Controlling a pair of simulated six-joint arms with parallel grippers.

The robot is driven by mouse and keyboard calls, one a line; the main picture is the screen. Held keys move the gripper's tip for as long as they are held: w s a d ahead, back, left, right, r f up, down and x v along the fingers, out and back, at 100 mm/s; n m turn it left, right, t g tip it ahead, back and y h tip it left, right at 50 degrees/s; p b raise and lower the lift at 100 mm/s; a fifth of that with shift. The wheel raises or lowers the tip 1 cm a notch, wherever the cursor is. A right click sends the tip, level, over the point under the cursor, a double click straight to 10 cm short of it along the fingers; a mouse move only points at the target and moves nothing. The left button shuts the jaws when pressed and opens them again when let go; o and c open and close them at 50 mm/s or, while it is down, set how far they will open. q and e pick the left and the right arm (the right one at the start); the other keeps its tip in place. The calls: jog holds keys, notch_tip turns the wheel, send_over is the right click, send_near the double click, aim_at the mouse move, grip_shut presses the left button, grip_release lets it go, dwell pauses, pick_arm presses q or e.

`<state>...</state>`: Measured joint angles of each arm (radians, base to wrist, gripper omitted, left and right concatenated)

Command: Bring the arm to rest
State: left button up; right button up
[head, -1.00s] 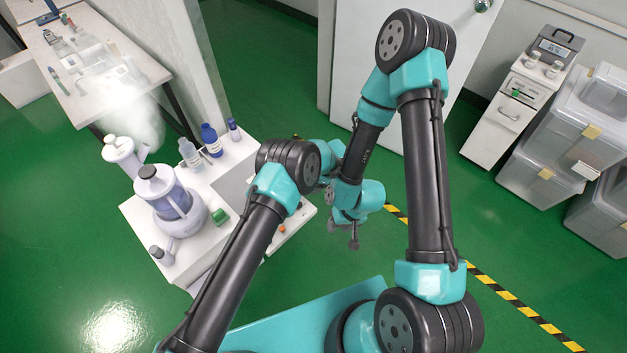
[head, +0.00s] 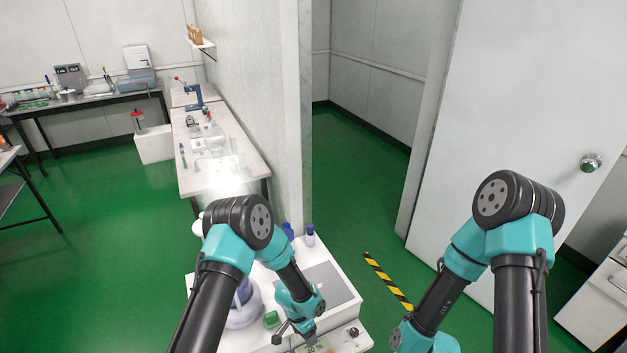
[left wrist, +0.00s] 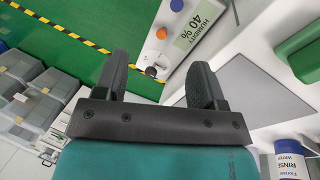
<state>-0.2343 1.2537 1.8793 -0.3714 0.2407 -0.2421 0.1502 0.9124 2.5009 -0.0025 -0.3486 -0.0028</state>
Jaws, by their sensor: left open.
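My left gripper (head: 290,335) is low in the head view, over the front of a white cart (head: 340,262). In the left wrist view its two dark fingers (left wrist: 160,72) stand apart with nothing between them. Just beyond them is a white panel (left wrist: 172,22) with a display reading humidity 40 % and an orange knob. My right arm comes up at the lower right of the head view and bends down. Its gripper is outside the frame.
A grey plate (head: 322,285), a green item (head: 271,319) and a dark-blue-capped bottle (head: 310,236) are on the cart. A white vaporizing device (head: 243,312) stands close to my left arm. Yellow-black floor tape (head: 388,280) runs between the cart and the door (head: 520,110).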

pick_arm(q)
jog(key=s+a+r+n+t, duration=0.1)
jog(key=s+a+r+n, duration=0.1)
jog(key=s+a+n, duration=0.2)
jog(key=s+a+r+n+t+h, duration=0.1)
jog(key=s+a+r+n, duration=0.2)
jog(key=s+a, duration=0.3)
jog(key=s+a+r+n+t, duration=0.1)
jog(key=s+a+r+n, duration=0.2)
jog(key=s+a, duration=0.3)
jog(key=a+n, duration=0.1)
jog(key=a, duration=0.2)
jog(key=shift+a+n, duration=0.35)
jog(key=shift+n, duration=0.05)
jog(key=shift+r, duration=0.1)
pick_arm(e)
jog(key=shift+c, duration=0.2)
